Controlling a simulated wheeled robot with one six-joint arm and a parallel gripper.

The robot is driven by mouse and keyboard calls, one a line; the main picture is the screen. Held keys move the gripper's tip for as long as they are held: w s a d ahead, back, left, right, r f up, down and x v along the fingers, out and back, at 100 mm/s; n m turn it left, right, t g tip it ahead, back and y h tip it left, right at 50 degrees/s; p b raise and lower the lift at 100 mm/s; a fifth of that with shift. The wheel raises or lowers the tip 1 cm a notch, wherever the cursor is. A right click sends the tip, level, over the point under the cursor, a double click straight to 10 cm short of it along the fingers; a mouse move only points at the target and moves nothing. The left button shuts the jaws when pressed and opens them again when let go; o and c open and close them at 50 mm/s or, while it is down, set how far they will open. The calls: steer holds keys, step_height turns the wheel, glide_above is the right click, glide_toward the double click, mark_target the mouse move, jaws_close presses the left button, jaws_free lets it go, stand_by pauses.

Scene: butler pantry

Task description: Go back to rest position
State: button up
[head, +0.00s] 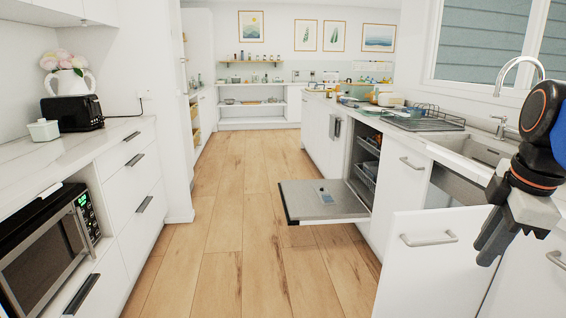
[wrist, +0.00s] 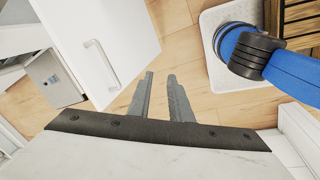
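My gripper (head: 484,252) hangs at the right of the head view, pointing down by the counter front, near an open white cabinet door (head: 425,275). In the wrist view my gripper (wrist: 160,74) has two grey fingers with a gap between them and nothing held. Wooden floor shows beyond the fingertips. The white door (wrist: 95,50) with its bar handle stands to the left of the fingers, apart from them. A pale stone-like surface fills the bottom of the wrist view.
The dishwasher door (head: 320,202) is folded down into the aisle. The sink (head: 470,160) and a black dish rack (head: 425,120) are on the right counter. A microwave (head: 45,255) and toaster (head: 72,112) are at left. The aisle floor (head: 215,220) is clear.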

steer(key=a+f+m+t, duration=0.1)
steer(key=a+f+m, duration=0.4)
steer(key=f, duration=0.3)
steer(key=s+a+f+m+t, duration=0.1)
steer(key=a+f+m, duration=0.3)
steer(key=f+m, duration=0.3)
steer(key=shift+s+a+f+m, duration=0.3)
steer(key=shift+a+f, duration=0.1)
steer(key=shift+f, duration=0.55)
stand_by(0.9)
